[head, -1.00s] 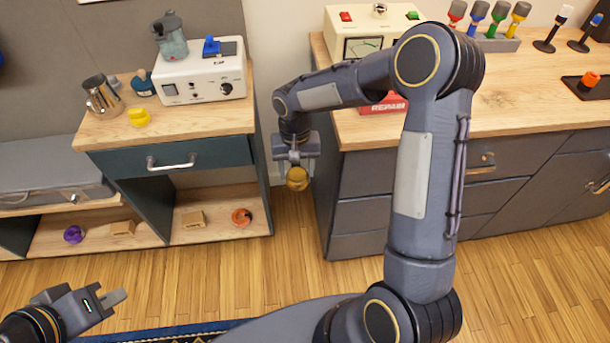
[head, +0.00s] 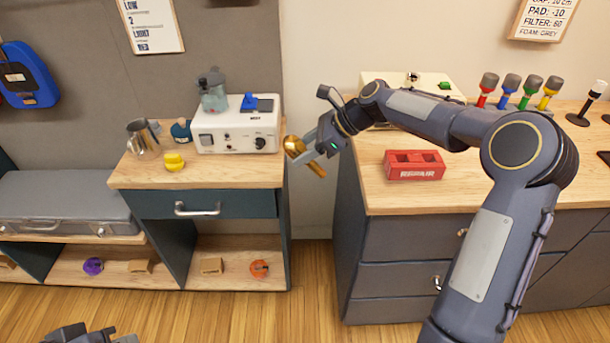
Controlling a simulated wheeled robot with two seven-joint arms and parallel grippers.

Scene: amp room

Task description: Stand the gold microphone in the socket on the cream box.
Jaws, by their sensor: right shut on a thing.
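The gold microphone (head: 296,147) is held in my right gripper (head: 312,155), which is shut on it in the gap between the two counters. The microphone is tilted, its round head up and left and its gold handle running down to the right. The cream box (head: 438,86) stands at the back of the right counter, its front largely hidden by my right arm. A small socket fitting (head: 412,77) shows on its top. My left gripper (head: 98,337) shows only in part at the bottom left edge; its jaws are unclear.
A red tray (head: 414,170) sits on the right counter (head: 400,200). Several coloured microphones (head: 510,88) stand behind my arm. The left cabinet (head: 245,177) bears a white box (head: 240,135), a jug, a metal pitcher and a yellow object.

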